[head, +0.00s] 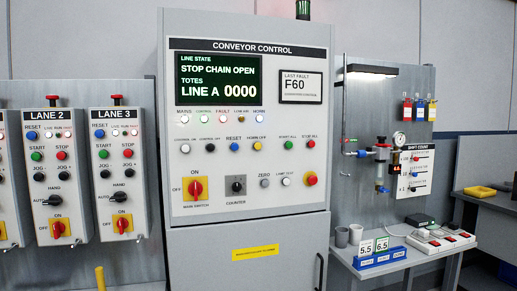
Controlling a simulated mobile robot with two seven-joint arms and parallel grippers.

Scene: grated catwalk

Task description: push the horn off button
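The horn off button (258,146) is a small yellow button on the upright grey conveyor control panel (320,120) in the middle of the head view. It sits in the button row below the lamps, under a small label that reads HORN OFF. A blue reset button (234,146) is to its left and a green start button (286,145) to its right. The horn lamp (259,119) above it looks pale blue-white. Nothing covers the button. Neither of my grippers shows in the view.
Below the row are a red-and-yellow main switch (192,189), a black counter switch (236,186) and a red button (311,180). Lane boxes (117,180) stand at the left. A side shelf (382,266) with cups and blocks juts out at the right.

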